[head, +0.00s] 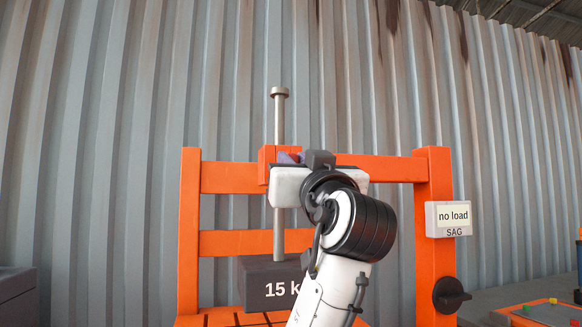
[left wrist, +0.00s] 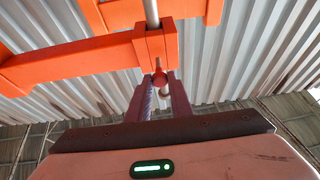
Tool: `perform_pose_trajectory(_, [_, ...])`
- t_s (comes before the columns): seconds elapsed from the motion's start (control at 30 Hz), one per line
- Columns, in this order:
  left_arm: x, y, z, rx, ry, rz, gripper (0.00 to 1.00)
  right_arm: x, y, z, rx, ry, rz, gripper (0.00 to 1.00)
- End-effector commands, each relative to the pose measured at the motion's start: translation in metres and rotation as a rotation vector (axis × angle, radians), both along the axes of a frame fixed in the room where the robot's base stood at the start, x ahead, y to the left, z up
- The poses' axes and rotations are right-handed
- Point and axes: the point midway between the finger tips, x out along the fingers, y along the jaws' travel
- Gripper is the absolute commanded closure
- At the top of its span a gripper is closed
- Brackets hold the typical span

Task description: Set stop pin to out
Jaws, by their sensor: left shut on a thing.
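An orange frame (head: 189,225) holds a vertical steel rod (head: 280,120) that passes through an orange guide block (head: 268,155). A dark block marked 15 k (head: 262,283) is at the rod's lower end, partly hidden by my arm. My left gripper (head: 290,158) is at the guide block, and its body hides much of the block. In the left wrist view, my left gripper (left wrist: 160,100) is shut on a small red-orange piece with a short grey pin, seemingly the stop pin (left wrist: 159,77), just in front of the block. How far the pin is out cannot be told.
A grey box (head: 17,290) stands at lower left and an orange-edged tray (head: 545,312) at lower right. A corrugated wall is behind.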

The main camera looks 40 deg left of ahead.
Motion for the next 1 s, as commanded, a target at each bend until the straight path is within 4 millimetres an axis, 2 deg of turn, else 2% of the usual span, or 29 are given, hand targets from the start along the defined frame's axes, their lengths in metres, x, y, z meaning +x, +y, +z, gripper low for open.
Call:
perform_pose_trajectory(0.27, [-0.003, -0.004, -0.001, 0.001, 0.001, -0.001, 1.00, -0.003, 0.001, 0.001, 0.004, 0.001, -0.001, 0.69])
perform_pose_trajectory(0.3, [-0.003, -0.004, -0.001, 0.001, 0.001, -0.001, 0.76, -0.003, 0.001, 0.001, 0.004, 0.001, -0.001, 0.69])
perform_pose_trajectory(0.4, [-0.003, -0.004, -0.001, 0.000, 0.000, -0.001, 0.62, -0.003, 0.000, 0.001, 0.004, 0.002, -0.001, 0.69])
perform_pose_trajectory(0.73, [-0.005, -0.006, -0.002, 0.001, 0.000, -0.001, 0.62, -0.002, 0.000, -0.001, 0.001, 0.003, 0.000, 0.69])
perform_pose_trajectory(1.0, [-0.031, -0.039, -0.020, 0.000, 0.000, -0.007, 0.62, -0.002, 0.000, -0.005, 0.005, 0.002, -0.002, 0.69])
